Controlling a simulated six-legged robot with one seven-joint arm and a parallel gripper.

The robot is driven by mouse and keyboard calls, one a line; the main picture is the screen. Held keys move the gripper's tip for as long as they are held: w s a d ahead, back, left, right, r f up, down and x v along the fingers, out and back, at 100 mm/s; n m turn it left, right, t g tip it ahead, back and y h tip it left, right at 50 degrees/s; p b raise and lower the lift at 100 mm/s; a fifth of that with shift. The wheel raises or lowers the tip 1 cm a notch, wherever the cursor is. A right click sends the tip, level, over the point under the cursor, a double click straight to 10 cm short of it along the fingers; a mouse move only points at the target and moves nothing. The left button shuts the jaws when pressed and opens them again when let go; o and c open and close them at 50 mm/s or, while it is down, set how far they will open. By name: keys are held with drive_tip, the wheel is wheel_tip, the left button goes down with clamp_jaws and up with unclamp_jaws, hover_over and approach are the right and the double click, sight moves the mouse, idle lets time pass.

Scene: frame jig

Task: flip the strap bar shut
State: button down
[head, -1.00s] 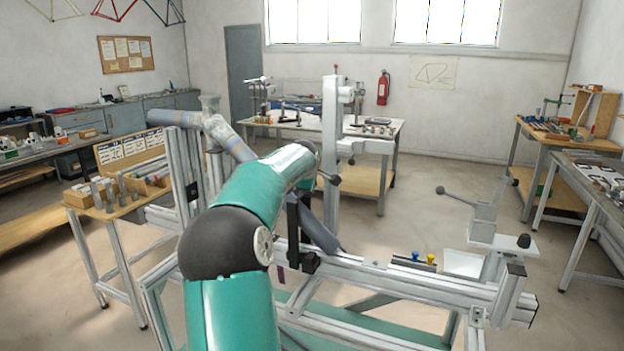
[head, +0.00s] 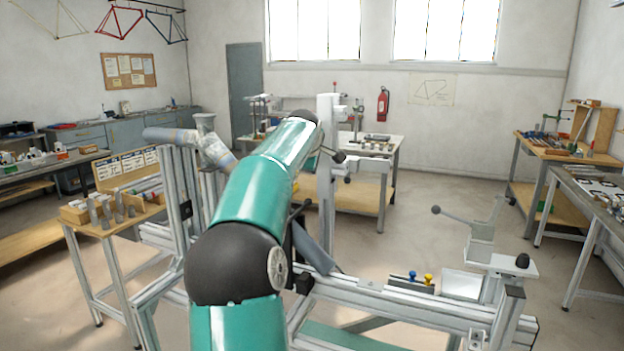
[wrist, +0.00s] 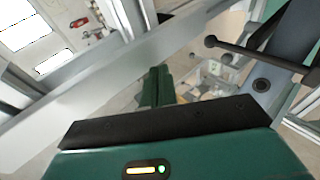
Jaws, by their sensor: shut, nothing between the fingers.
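The frame jig's pale metal rail (head: 400,308) runs across the lower right in the head view. A blue-grey slanted bar (head: 313,250), which may be the strap bar, stands tilted on it beside my arm. In the wrist view a blue-grey bar (wrist: 290,45), likely the same one, slants at the upper right, with a black ball-ended lever (wrist: 240,50) crossing it. My gripper (wrist: 157,85) shows as narrow green fingers, shut and empty. It is left of that bar and appears apart from it. My arm hides the gripper in the head view.
A pale beam (wrist: 90,105) crosses the wrist view close by. In the head view an upright post (head: 327,180) with knobs stands behind the rail. Open floor lies beyond.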

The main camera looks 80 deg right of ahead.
wheel_tip(320, 180, up, 2)
drive_tip(key=shift+r, duration=0.15)
drive_tip(key=shift+s, duration=0.1)
idle(0.5)
drive_tip(key=w+a+f+m+t+y, duration=0.1)
drive_tip(key=w+a+f+t+y, duration=0.1)
drive_tip(key=w+a, duration=0.95)
drive_tip(key=w+a+f+t+y, duration=0.25)
drive_tip(key=w+a, duration=0.65)
drive_tip(key=a, duration=0.5)
drive_tip(key=w+a+f+t+y, duration=0.1)
drive_tip(key=w+a+f+y, duration=0.1)
drive_tip(key=a, duration=0.9)
drive_tip(key=w+a+f+t+y, duration=0.1)
drive_tip(key=w+a+f+y, duration=0.1)
drive_tip(key=a, duration=0.9)
drive_tip(key=s+a+f, duration=0.3)
drive_tip(key=a+f, duration=0.1)
drive_tip(key=a, duration=0.4)
drive_tip(key=s+a+f+n+g+y, duration=0.1)
drive_tip(key=s+a+f, duration=0.3)
drive_tip(key=a, duration=0.5)
drive_tip(key=s+a+f+g+y, duration=0.1)
drive_tip(key=s+a+f, duration=0.3)
drive_tip(key=a, duration=0.4)
drive_tip(key=shift+a+f+n, duration=0.25)
drive_tip(key=shift+f+n, duration=0.05)
drive_tip(key=shift+f, duration=0.6)
